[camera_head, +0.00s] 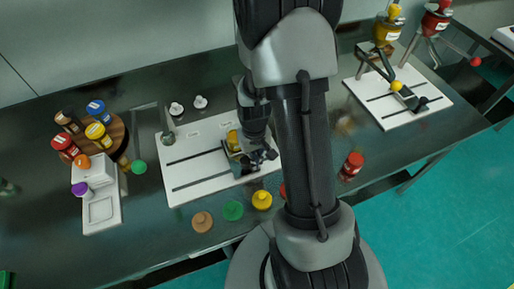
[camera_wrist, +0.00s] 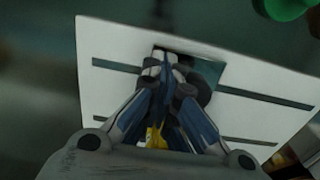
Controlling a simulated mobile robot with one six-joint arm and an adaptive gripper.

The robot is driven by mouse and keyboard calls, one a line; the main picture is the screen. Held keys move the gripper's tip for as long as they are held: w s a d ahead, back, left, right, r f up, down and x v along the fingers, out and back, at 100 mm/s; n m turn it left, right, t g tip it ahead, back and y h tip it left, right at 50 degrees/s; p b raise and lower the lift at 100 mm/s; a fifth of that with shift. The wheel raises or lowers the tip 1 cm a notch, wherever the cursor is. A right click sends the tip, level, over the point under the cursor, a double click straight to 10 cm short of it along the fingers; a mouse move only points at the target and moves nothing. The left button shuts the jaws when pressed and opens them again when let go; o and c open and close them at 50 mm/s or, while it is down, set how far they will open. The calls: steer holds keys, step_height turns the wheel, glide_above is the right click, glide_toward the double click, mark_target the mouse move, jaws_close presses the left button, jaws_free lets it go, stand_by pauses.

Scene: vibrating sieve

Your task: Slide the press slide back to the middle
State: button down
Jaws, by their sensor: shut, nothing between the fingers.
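A white board (camera_head: 185,184) with two black rails lies on the bench under my arm. A small dark slide (camera_head: 238,167) with a yellow part (camera_head: 232,137) sits across the rails, toward the board's right half. My gripper (camera_head: 262,156) is at the slide's right side, shut and empty. Whether it touches the slide is unclear. In the wrist view my gripper (camera_wrist: 167,62) has its fingertips together over the white board (camera_wrist: 110,45), in front of a dark square part (camera_wrist: 205,68). My arm and fingers hide some of the slide and the board's right end.
A second railed board (camera_head: 375,105) with its own slide stands at right. Loose caps, including a yellow one (camera_head: 262,199) and a green one (camera_head: 233,210), lie along the front. A red jar (camera_head: 352,165) stands right; a round bottle rack (camera_head: 112,128) stands left.

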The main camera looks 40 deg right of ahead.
mark_target(241, 162)
steer(key=shift+w+a, duration=0.25)
steer(key=shift+a, duration=0.7)
steer(key=shift+w+a, duration=0.2)
steer(key=shift+a, duration=0.7)
steer(key=shift+w+a, duration=0.25)
steer(key=shift+a, duration=0.7)
steer(key=shift+d, duration=0.2)
steer(key=shift+s+d, duration=0.2)
steer(key=shift+d, duration=0.25)
step_height(241, 162, up, 9)
steer(key=p, duration=0.7)
